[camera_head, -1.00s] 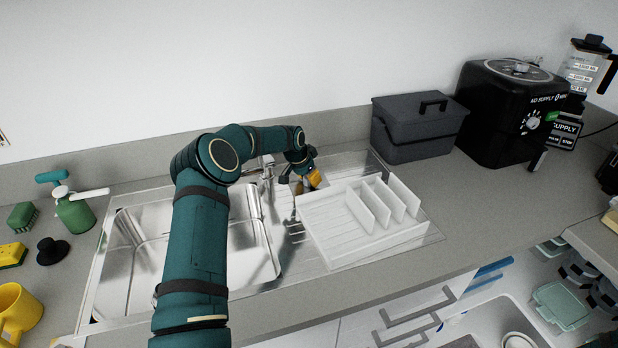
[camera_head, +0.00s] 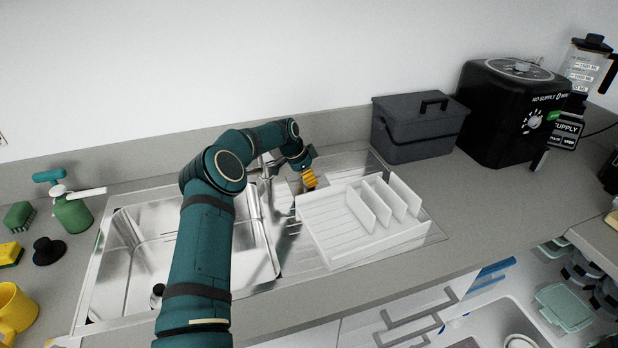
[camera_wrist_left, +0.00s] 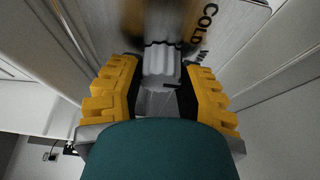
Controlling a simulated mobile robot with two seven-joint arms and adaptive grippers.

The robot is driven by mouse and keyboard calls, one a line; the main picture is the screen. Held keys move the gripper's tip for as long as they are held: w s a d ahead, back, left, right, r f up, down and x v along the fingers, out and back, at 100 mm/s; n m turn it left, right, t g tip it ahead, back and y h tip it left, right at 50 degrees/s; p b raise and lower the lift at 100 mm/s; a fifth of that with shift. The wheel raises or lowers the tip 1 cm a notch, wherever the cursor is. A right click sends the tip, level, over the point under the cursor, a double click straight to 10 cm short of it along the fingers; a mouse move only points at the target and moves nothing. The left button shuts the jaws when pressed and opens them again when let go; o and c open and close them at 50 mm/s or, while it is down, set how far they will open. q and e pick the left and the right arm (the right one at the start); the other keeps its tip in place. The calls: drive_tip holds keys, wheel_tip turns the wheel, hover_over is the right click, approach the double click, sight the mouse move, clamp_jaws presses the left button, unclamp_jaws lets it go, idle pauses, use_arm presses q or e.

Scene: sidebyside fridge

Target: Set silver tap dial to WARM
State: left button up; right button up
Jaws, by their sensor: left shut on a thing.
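The silver tap dial (camera_wrist_left: 160,62) sits between the yellow fingers of my left gripper (camera_wrist_left: 162,88) in the left wrist view. The gripper is shut on it. The word COLD shows on the metal plate (camera_wrist_left: 228,32) beside the dial, with a second word partly cut off that starts with W. The dial's pointer mark cannot be read clearly. In the head view my left gripper (camera_head: 309,180) is at the back of the sink unit, just behind the white rack. The dial is hidden there. The tap (camera_head: 266,168) is partly hidden behind my left arm. My right gripper is not in view.
A white divided rack (camera_head: 335,240) stands on the drainboard close to the gripper. A grey lidded box (camera_head: 415,135) and a black appliance (camera_head: 500,120) stand to the right. A green spray bottle (camera_head: 74,212) stands further left.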

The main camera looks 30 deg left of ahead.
use_arm(q)
drive_tip(key=shift+f, duration=0.1)
drive_tip(key=o, duration=1.2)
